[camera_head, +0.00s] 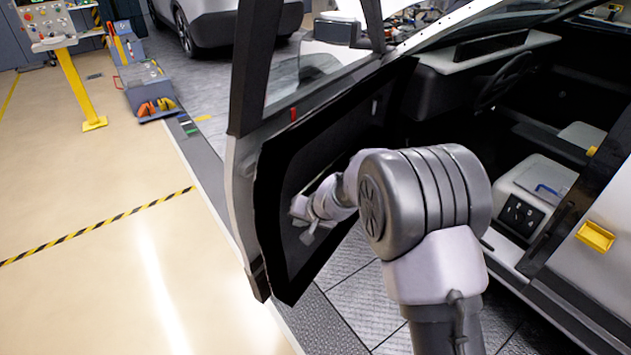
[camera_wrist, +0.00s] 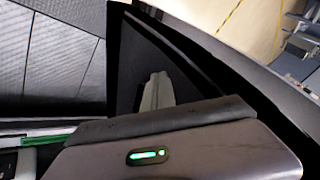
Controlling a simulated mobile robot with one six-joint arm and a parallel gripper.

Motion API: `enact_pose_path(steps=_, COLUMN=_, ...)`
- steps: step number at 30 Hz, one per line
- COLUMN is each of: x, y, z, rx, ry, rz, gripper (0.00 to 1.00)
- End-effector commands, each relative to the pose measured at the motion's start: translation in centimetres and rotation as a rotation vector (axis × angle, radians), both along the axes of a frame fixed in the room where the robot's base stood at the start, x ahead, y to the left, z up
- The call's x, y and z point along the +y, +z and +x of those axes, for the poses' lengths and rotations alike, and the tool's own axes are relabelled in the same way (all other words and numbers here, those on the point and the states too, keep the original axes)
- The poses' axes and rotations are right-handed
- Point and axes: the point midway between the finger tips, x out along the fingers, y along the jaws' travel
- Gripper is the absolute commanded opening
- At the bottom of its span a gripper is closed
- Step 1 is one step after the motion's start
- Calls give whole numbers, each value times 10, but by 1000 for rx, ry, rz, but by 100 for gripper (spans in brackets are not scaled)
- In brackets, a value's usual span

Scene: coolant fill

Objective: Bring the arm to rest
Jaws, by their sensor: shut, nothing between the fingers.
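My arm reaches from the bottom of the head view towards the open car door (camera_head: 335,165). My gripper (camera_head: 308,234) is small and partly turned away there, in front of the black inner door panel. It is shut and holds nothing. In the wrist view, a pale pointed shape, which looks like my shut fingers (camera_wrist: 157,92), stands out beyond a grey housing with a green light. The dark door panel lies behind it. I cannot tell whether the gripper touches the door.
The car's open doorway, with seat and steering wheel (camera_head: 507,80), is right of my arm. A yellow control-panel stand (camera_head: 80,88) and a cart (camera_head: 147,90) stand at the far left. Another car (camera_head: 215,15) is behind. The beige floor (camera_head: 90,270) at left is clear.

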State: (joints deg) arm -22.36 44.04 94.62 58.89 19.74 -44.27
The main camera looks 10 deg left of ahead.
Motion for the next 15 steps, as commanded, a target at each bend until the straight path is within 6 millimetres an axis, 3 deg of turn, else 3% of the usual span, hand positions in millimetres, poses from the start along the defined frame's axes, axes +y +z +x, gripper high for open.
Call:
enact_pose_path(steps=2, x=-2, y=6, z=-1, rx=-2, ry=-2, rz=3, gripper=0)
enact_pose_path(steps=4, x=-14, y=35, z=-5, rx=-8, ry=-11, rz=17, gripper=0)
enact_pose_path(steps=7, x=-51, y=111, z=-32, rx=-12, ry=-39, rz=44, gripper=0)
enact_pose_path(steps=9, x=-89, y=164, z=-71, rx=-5, ry=-73, rz=51, gripper=0)
enact_pose_path(steps=11, x=-123, y=199, z=-114, rx=5, ry=-114, rz=46, gripper=0)
enact_pose_path(steps=12, x=-145, y=216, z=-144, rx=10, ry=-146, rz=36, gripper=0)
enact_pose_path(steps=15, x=-195, y=235, z=-221, rx=29, ry=-244, rz=-2, gripper=0)
